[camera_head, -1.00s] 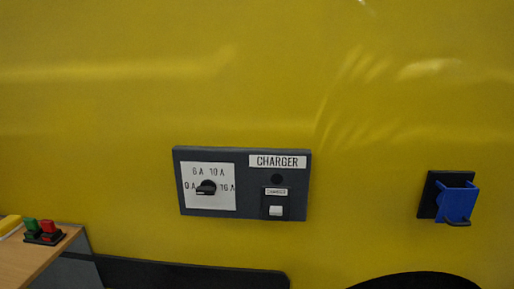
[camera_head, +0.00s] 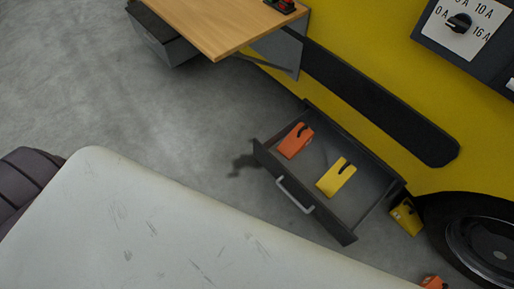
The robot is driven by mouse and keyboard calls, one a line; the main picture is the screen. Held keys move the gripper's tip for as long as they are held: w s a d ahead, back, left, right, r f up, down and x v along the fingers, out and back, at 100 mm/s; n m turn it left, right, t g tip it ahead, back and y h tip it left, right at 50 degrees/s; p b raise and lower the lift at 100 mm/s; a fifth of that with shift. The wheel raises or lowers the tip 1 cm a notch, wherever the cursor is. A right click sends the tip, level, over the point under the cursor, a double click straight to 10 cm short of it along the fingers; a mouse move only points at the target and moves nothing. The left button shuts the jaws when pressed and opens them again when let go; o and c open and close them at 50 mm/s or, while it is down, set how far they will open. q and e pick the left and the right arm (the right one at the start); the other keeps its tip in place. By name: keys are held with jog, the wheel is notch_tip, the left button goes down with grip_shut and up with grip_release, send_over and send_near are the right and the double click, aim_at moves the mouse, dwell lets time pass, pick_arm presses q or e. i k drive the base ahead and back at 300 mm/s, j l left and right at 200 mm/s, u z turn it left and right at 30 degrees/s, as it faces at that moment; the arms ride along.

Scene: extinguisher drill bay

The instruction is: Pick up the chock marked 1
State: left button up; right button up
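An open dark drawer (camera_head: 343,234) sits low beside the yellow vehicle, in the middle of the head view. An orange chock (camera_head: 294,143) lies in its left part and a yellow chock (camera_head: 335,178) lies right of it. Each has a dark loop on top. Another yellow chock (camera_head: 407,218) is on the floor against the wheel. An orange piece (camera_head: 433,283), perhaps another chock, is partly hidden at the bottom edge. I cannot read a number on any of them. Neither of my grippers is in view.
The drawer's handle (camera_head: 295,196) faces lower left. A wooden tabletop (camera_head: 232,22) overhangs at the top. A black wheel (camera_head: 478,235) stands at the right. A large scuffed white surface hides the lower left floor. Grey floor (camera_head: 190,110) is clear left of the drawer.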

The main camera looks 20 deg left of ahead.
aim_at(405, 213)
jog(key=j+u, duration=0.2)
jog(key=l+z, duration=0.1)
jog(key=z, duration=1.35)
jog(key=i+l+u, duration=0.1)
jog(key=l, duration=0.5)
jog(key=i+u, duration=0.05)
